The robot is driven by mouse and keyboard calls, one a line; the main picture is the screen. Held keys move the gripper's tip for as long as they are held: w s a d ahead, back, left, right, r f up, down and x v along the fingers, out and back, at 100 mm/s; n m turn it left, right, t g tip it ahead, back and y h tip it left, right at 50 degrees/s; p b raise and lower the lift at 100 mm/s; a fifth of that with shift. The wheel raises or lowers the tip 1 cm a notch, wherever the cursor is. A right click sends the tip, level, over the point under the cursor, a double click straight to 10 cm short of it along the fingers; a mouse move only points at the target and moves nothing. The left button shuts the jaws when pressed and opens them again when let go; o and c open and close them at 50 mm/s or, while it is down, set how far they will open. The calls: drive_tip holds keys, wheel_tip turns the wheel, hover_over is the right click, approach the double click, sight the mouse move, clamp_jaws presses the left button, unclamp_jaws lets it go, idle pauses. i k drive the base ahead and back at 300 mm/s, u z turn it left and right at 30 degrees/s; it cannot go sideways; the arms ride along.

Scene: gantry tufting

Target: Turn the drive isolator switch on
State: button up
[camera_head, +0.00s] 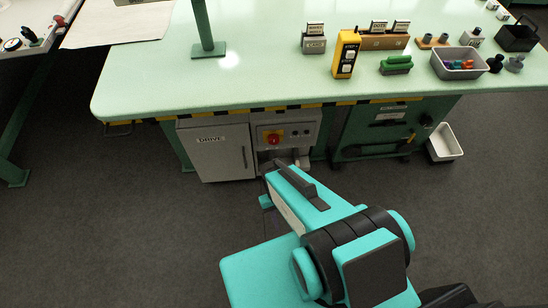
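The drive isolator switch (274,139) is a small red knob on a yellow plate. It sits on a grey control panel (305,130) under the green table, just right of a grey cabinet door labelled DRIVE (216,153). The knob's exact angle is too small to read. My arm reaches forward from the lower right, and its far end is low in front of the panel, just below the switch. My gripper is mostly hidden behind my own arm link, so its fingers and any contact with the switch cannot be made out.
The green table (250,70) overhangs the panel, with a striped front edge. A white tray (444,143) is at lower right. The floor at left is clear.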

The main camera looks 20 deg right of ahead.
sight(273, 139)
drive_tip(key=z, duration=0.05)
drive_tip(key=k, duration=1.6)
drive_tip(key=u, duration=0.95)
drive_tip(key=i, duration=1)
drive_tip(key=z, duration=0.1)
